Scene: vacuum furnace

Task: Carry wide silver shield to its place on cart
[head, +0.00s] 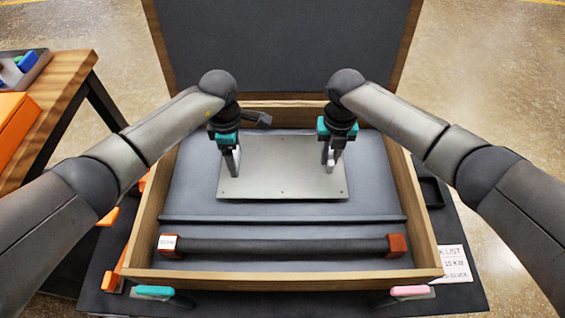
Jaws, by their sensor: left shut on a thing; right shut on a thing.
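The wide silver shield (282,172) is a flat rectangular metal plate. It appears inside an open wooden crate (427,225) with a dark lining, in the middle of the head view. My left gripper (233,163) is shut on the shield near its left end. My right gripper (329,160) is shut on the shield near its right end. The plate looks about level; I cannot tell whether it touches the lining. The crate stands on a dark cart top (462,296). The fingertips partly cover the plate's ends.
A dark bar (280,246) with red-brown end blocks lies along the crate's front. The crate's lid (283,45) stands open behind. A wooden table (62,78) with an orange case (14,122) is at left. A teal-handled tool (155,291) and a pink-handled one (410,291) lie in front. A printed list (455,264) is at right.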

